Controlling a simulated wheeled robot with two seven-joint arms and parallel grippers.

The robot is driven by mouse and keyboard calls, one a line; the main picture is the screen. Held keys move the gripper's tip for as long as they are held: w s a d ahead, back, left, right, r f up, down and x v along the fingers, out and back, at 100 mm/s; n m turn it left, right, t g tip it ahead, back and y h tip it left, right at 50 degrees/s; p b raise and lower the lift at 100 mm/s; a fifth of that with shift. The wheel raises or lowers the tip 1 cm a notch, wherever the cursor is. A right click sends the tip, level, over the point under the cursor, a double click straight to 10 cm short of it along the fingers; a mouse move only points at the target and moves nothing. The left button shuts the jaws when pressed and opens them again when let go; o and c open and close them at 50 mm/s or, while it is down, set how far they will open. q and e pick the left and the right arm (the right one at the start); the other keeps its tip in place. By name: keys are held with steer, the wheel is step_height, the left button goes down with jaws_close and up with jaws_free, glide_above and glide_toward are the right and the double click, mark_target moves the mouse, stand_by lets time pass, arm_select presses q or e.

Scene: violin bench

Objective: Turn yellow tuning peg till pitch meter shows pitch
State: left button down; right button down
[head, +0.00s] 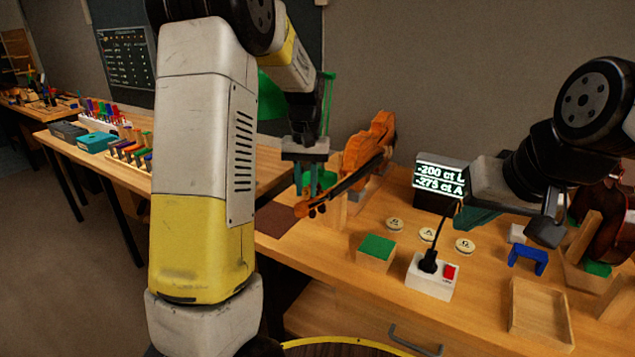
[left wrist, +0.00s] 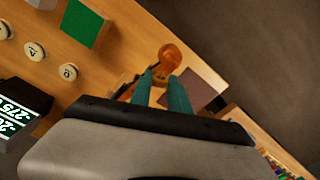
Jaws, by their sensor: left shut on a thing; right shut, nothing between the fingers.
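The orange-brown violin (head: 368,148) rests tilted on a wooden stand, its scroll end (head: 305,209) toward me. My left gripper (head: 312,188) reaches down over the pegbox with its teal fingers. In the left wrist view its fingers (left wrist: 165,88) are at the violin's head (left wrist: 168,58), closed on a peg there. The fingers hide the yellow tuning peg, and its colour cannot be seen. My right gripper (head: 547,222) is shut and empty, right of the meter.
Several round lettered discs (head: 427,234) lie on the bench. A blue bracket (head: 528,259), a wooden tray (head: 540,312) and another brown instrument (head: 600,215) are at right.

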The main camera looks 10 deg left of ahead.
arm_select(q)
steer(key=shift+n, duration=1.2)
steer(key=c, duration=1.2)
jaws_free()
steer(key=shift+c, duration=0.2)
steer(key=shift+r, duration=0.15)
